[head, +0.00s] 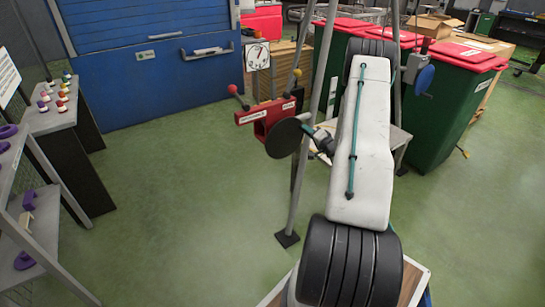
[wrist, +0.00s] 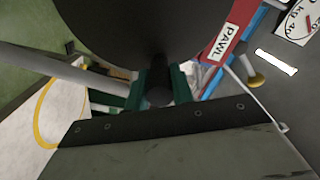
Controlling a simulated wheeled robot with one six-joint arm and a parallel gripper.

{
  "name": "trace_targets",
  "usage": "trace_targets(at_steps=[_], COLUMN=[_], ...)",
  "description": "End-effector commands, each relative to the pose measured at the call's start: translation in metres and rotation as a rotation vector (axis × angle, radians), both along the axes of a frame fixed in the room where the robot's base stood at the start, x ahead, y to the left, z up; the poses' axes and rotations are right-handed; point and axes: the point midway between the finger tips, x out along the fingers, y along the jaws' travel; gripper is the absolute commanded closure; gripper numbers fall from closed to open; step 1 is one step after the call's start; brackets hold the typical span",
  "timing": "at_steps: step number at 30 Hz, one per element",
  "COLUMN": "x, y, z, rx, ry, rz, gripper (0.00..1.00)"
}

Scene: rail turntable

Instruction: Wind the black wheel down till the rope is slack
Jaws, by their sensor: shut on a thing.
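The black wheel (head: 284,138) is a dark disc on the red winch body (head: 265,112), left of a grey post. In the wrist view, the black wheel (wrist: 135,30) fills the top. My gripper (head: 308,128) is at the wheel's right side. Its teal fingers (wrist: 157,92) are shut on a short black handle (wrist: 158,94) that stands out from the wheel. A white label reading PAWL (wrist: 222,43) sits on the red part beside the wheel. I cannot make out the rope or whether it is taut.
A round dial (head: 257,56) hangs above the winch. A lever with a red knob (head: 233,89) sticks up at its left. A blue wheel (head: 425,78) is on a post at the right. Green bins (head: 440,120) stand behind it. A shelf (head: 45,225) stands at left; open floor lies between.

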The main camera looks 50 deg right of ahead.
Motion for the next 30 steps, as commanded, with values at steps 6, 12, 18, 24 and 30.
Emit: trace_targets(at_steps=[6, 12, 18, 24, 30], x=[0.002, 0.003, 0.004, 0.004, 0.004], y=[0.004, 0.009, 0.011, 0.011, 0.013], z=[0.007, 0.014, 0.016, 0.016, 0.018], rx=[-0.075, -0.162, -0.203, -0.203, -0.233], ry=[0.015, 0.035, 0.046, 0.046, 0.053], rz=[0.003, 0.003, 0.003, 0.003, 0.004], gripper=[1.00, 1.00, 1.00, 1.00, 1.00])
